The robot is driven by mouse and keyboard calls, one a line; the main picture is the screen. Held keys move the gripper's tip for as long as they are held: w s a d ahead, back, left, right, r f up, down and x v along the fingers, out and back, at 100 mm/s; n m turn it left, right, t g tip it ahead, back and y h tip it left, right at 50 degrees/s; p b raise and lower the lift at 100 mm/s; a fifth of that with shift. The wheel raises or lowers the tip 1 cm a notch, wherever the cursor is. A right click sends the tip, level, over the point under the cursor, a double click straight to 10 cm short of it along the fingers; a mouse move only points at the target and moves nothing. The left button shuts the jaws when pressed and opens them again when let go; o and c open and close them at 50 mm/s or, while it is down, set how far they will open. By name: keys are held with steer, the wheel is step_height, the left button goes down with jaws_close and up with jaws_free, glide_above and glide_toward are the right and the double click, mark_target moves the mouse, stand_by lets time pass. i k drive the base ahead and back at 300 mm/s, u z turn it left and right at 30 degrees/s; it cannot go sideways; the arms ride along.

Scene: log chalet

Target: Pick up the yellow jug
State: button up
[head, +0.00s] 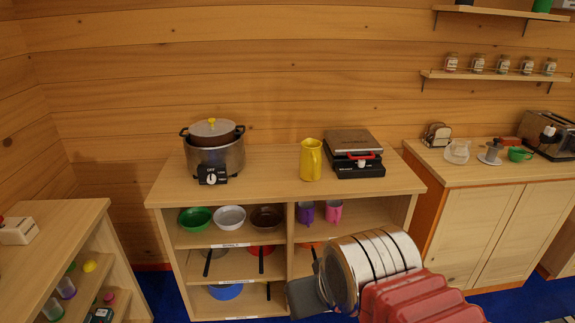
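The yellow jug (310,160) stands upright on the wooden top of the middle shelf unit (260,184), right of its centre. The jug is just left of the black waffle iron and clear of the pot. My arm rises from the lower right, and my gripper (308,287) is at its dark end, low in front of the shelf unit. It is below the jug and well apart from it. Its fingers are not clearly seen, and nothing shows held in it.
A black waffle iron (354,152) with a red handle stands close right of the jug. A steel cooker (214,153) holding a lidded pot stands at the left. The top between cooker and jug is clear.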

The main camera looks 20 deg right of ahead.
mark_target(310, 160)
steer(key=u, duration=0.15)
steer(key=i, duration=1.5)
